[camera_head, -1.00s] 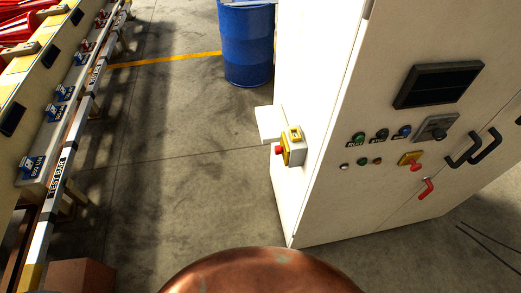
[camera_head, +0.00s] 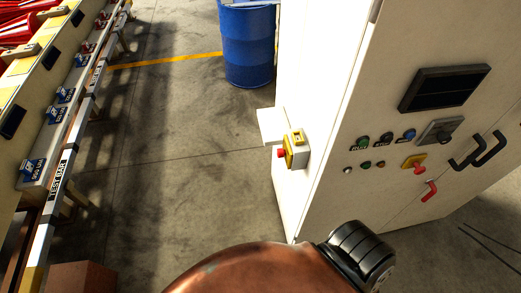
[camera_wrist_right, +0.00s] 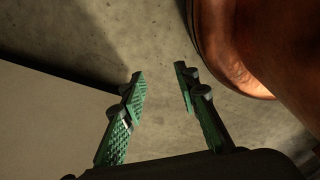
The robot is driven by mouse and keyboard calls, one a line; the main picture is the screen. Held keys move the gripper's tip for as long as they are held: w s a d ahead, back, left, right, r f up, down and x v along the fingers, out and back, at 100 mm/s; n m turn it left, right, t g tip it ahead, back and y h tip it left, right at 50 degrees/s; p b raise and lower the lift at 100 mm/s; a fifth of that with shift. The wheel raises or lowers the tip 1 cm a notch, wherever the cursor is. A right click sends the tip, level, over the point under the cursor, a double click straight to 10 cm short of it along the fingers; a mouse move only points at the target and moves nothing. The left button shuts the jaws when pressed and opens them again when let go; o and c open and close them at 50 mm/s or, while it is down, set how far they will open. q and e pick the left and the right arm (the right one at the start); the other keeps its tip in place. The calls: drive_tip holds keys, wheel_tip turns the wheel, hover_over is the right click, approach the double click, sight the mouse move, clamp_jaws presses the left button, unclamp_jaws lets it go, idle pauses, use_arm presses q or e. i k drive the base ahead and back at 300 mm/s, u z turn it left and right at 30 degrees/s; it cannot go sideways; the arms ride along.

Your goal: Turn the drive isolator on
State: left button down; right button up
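A pale control cabinet (camera_head: 335,175) stands at the right in the head view. Its front has a red switch on a yellow plate (camera_head: 413,161), a black rotary switch on a grey plate (camera_head: 438,131) and a red lever handle (camera_head: 430,191). No label that I can read says which is the drive isolator. The red switch's exact setting is too small to tell. My right gripper (camera_wrist_right: 160,74) shows in the right wrist view, its two green-padded fingers apart with nothing between them. The head view does not show its fingers. My left gripper is in neither view.
A yellow box with a red button (camera_head: 292,151) juts from the cabinet's side. Black door handles (camera_head: 477,150) stick out at the right. A blue drum (camera_head: 248,45) stands behind. A rail line (camera_head: 60,165) runs along the left. The floor between is clear.

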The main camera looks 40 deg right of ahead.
sight(281, 153)
drive_tip(key=i, duration=2.9)
drive_tip(key=z, duration=4)
